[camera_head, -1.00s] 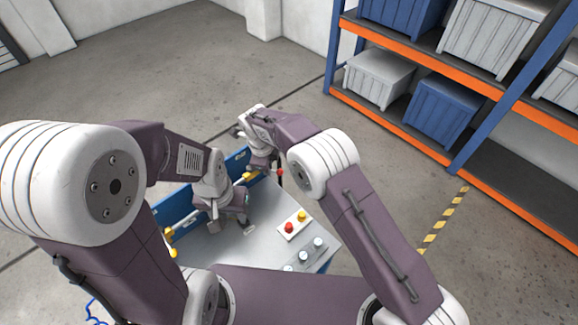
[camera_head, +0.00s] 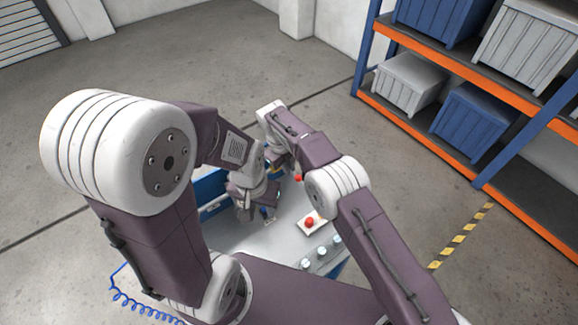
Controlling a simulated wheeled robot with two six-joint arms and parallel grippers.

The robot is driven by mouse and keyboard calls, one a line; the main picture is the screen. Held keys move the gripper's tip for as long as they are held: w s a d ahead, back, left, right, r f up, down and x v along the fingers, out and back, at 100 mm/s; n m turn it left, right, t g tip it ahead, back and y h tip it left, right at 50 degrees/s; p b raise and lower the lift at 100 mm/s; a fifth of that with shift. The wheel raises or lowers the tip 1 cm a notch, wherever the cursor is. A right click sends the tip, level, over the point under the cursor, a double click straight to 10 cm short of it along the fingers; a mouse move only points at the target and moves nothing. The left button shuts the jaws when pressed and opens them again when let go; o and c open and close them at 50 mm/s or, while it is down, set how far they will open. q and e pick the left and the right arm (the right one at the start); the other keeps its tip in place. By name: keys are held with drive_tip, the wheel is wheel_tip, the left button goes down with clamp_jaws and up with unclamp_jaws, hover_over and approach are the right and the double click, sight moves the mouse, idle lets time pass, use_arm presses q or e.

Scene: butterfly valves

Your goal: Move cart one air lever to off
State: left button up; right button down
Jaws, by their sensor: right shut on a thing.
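The cart (camera_head: 272,237) has a grey top and a blue panel (camera_head: 210,185) along its far side. My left gripper (camera_head: 256,213) is low over the cart top beside the panel; its fingers are too small and dark to tell open from shut. My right gripper (camera_head: 289,172) is farther back at the far end of the panel, partly hidden by its own wrist and arm. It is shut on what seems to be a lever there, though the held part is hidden. A red knob (camera_head: 298,178) shows right beside it.
A plate with a red button (camera_head: 309,223) and several round pale fittings (camera_head: 321,251) sit on the cart's near right part. A blue coiled hose (camera_head: 140,306) hangs at lower left. A shelf (camera_head: 450,75) with bins stands at right. The floor at left is clear.

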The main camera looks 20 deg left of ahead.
drive_tip(key=shift+w+a+r, duration=0.1)
drive_tip(key=shift+w+r, duration=0.05)
drive_tip(key=shift+r, duration=0.1)
drive_tip(key=c, duration=1.5)
unclamp_jaws()
drive_tip(key=shift+f, duration=0.1)
wheel_tip(320, 180, up, 9)
drive_tip(key=s, duration=0.1)
drive_tip(key=shift+s+a, duration=0.4)
drive_tip(key=shift+a, duration=0.05)
